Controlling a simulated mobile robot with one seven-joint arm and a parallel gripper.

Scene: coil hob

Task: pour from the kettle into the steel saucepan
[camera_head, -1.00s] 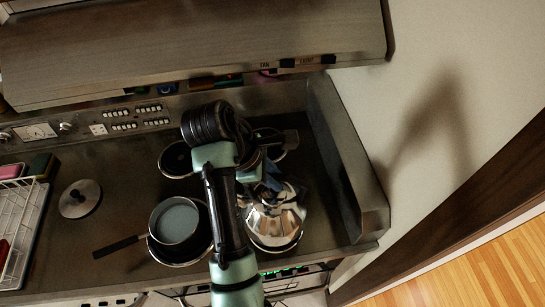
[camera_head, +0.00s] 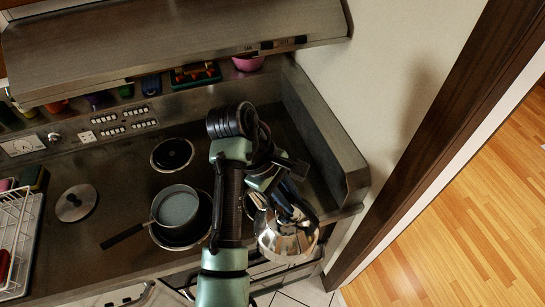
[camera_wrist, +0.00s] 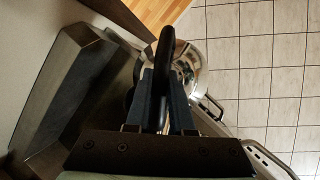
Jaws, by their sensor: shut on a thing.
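The shiny steel kettle (camera_head: 287,240) hangs from my gripper (camera_head: 284,192) at the front right of the hob, over or just past the front edge. In the wrist view my gripper (camera_wrist: 164,98) is shut on the kettle's black handle (camera_wrist: 165,55), with the kettle's round body (camera_wrist: 194,66) beyond the fingers. The kettle looks tilted in the head view; its spout cannot be made out. The steel saucepan (camera_head: 176,207) with a dark handle stands on the front left coil, left of my arm, and is open on top.
A round lid (camera_head: 76,203) lies left of the saucepan. A white dish rack (camera_head: 15,235) is at the far left. The back coil (camera_head: 172,154) is bare. A raised side panel (camera_head: 325,135) bounds the hob at right, and a hood (camera_head: 180,45) overhangs the back.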

